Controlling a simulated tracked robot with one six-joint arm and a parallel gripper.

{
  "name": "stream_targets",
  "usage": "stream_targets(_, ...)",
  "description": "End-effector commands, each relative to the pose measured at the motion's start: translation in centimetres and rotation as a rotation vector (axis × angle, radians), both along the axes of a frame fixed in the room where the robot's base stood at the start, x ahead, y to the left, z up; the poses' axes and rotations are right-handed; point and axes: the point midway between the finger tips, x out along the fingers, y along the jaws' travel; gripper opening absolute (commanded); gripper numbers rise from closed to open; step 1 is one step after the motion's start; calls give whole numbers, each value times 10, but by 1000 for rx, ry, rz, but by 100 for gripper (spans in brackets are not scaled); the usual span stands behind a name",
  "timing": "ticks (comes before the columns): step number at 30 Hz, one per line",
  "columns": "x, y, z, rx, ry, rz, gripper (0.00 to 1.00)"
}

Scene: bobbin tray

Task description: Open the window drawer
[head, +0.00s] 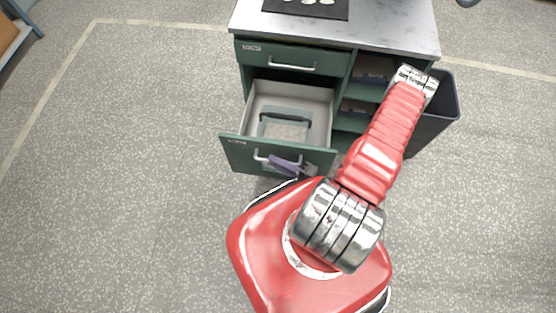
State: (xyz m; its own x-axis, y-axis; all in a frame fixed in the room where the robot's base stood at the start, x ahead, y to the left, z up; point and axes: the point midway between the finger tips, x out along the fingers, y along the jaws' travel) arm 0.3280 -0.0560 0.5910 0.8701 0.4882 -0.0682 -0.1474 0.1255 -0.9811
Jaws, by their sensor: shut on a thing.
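The lower drawer (238,152) of the green cabinet stands pulled well out in the head view, its pale inside showing. Its small label is too small to read, so I cannot confirm it is the window drawer. My gripper (278,162) is at the metal handle (258,155) on that drawer's front, its purple fingers shut on it. The fingers partly hide the handle. Inside the drawer lies a grey-green box (283,129) with a dark raised edge. The upper drawer (268,58) is closed, with its own bar handle (292,67).
The cabinet's marble top (385,22) carries a black mat (275,5) with several pale pieces. Open shelves (362,91) hold brown boxes at the right. A dark bin (437,115) stands beside the cabinet. The floor to the left is clear.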

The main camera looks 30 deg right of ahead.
Motion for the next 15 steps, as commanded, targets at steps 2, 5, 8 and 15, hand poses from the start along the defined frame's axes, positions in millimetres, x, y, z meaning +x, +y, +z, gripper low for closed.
stream_targets(2,1,-4,-5,-10,11,-6,14)
stream_targets(5,1,-3,-5,-9,10,-5,21)
stream_targets(8,1,-3,-4,-7,9,-5,28)
stream_targets(15,1,-2,-2,-6,6,-4,30)
